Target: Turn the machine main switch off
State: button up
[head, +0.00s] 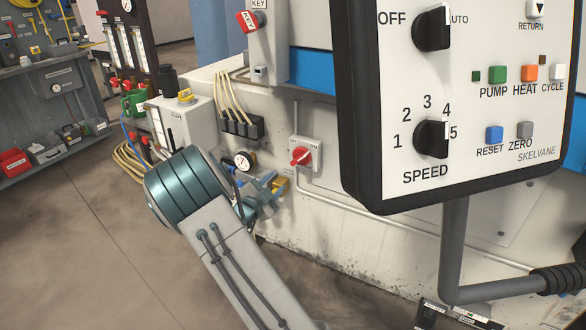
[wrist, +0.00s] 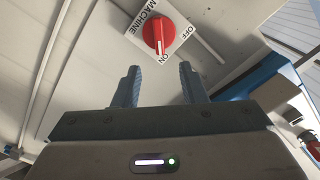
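The machine main switch is a red rotary knob (head: 301,156) on a white plate on the machine's side wall. In the wrist view the red knob (wrist: 158,35) is at top centre, beside the printed words MACHINE, OFF and ON. Its white mark lies toward the word ON. My gripper (head: 271,188) is in front of the wall, a little below and left of the knob in the head view. In the wrist view my gripper (wrist: 158,80) is open, with its two blue fingers apart and nothing between them. The fingertips appear short of the knob, not touching it.
A large control panel (head: 450,176) on a grey post fills the right of the head view. A gauge (head: 243,161) and cables are left of the switch. Open floor (head: 90,240) lies at left.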

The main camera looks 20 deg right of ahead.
aim_at(297, 161)
jog(key=b+x, duration=0.2)
jog(key=x, duration=1.2)
jog(key=shift+s+d+r, duration=0.1)
grip_shut()
